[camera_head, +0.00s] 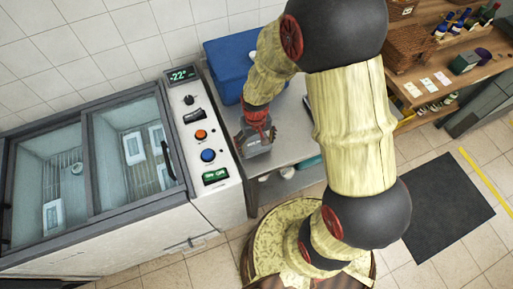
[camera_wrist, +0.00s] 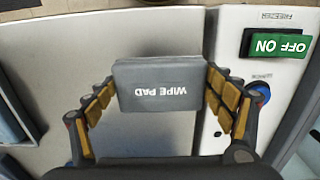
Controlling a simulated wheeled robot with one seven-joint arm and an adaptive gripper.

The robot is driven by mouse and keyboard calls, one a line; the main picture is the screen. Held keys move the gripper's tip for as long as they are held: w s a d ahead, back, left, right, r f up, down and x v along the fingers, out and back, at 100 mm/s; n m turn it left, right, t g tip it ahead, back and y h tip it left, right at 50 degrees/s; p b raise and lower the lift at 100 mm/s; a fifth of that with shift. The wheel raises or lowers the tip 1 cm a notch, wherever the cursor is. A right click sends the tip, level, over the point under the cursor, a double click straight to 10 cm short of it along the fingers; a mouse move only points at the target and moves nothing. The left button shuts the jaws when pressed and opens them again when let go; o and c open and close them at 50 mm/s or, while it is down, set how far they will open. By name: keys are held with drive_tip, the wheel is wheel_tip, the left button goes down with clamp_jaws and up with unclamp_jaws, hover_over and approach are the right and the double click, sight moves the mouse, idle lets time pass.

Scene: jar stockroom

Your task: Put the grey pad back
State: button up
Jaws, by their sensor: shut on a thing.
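The grey pad (camera_wrist: 158,98), marked "WIPE PAD" with the lettering upside down, is between the two fingers of my gripper (camera_wrist: 160,100) in the wrist view. My gripper is shut on it from both sides. In the head view my gripper (camera_head: 257,138) is over the grey metal table (camera_head: 285,125), beside the freezer's control panel (camera_head: 203,140). The pad's grey shape shows small there, partly hidden by the gripper. I cannot tell whether the pad touches the table top.
A blue bin (camera_head: 232,60) stands at the back of the table. The freezer (camera_head: 85,160) with glass lids is at the left. The panel's green switch (camera_wrist: 275,43) and blue button (camera_wrist: 261,91) are close right of the pad in the wrist view. Shelves (camera_head: 450,60) stand at the right.

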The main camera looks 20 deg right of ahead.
sight(257, 147)
drive_tip(key=shift+w+d+f, duration=0.2)
drive_tip(key=shift+w+f, duration=0.05)
drive_tip(key=shift+f, duration=0.15)
drive_tip(key=shift+w+d+f+b, duration=0.1)
drive_tip(key=shift+f+b, duration=0.4)
drive_tip(key=shift+f, duration=1.15)
drive_tip(key=shift+f, duration=0.2)
drive_tip(key=o, duration=1.2)
drive_tip(key=shift+r, duration=0.15)
